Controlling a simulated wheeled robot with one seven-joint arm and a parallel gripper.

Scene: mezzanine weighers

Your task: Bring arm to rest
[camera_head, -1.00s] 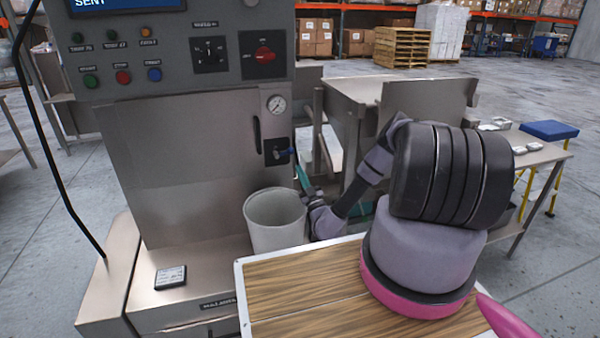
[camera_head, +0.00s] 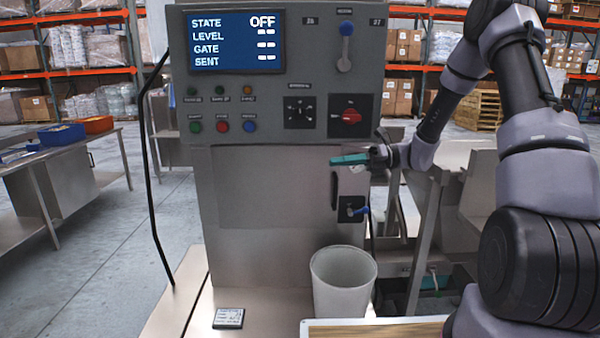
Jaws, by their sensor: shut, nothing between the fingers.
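My gripper (camera_head: 340,161) has teal fingers, shut and empty, pointing left in front of the grey weigher cabinet. My arm rises on the right side of the view, bends near the top and comes back down to the gripper. The panel's screen (camera_head: 236,41) reads STATE OFF, with dashes for level, gate and sent.
A pale bin (camera_head: 343,281) stands below the gripper, beside the cabinet. A small display unit (camera_head: 228,318) lies on the ledge to its left. A wood-topped surface (camera_head: 400,328) is at the bottom. A steel bench (camera_head: 60,165) stands left, with open floor between.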

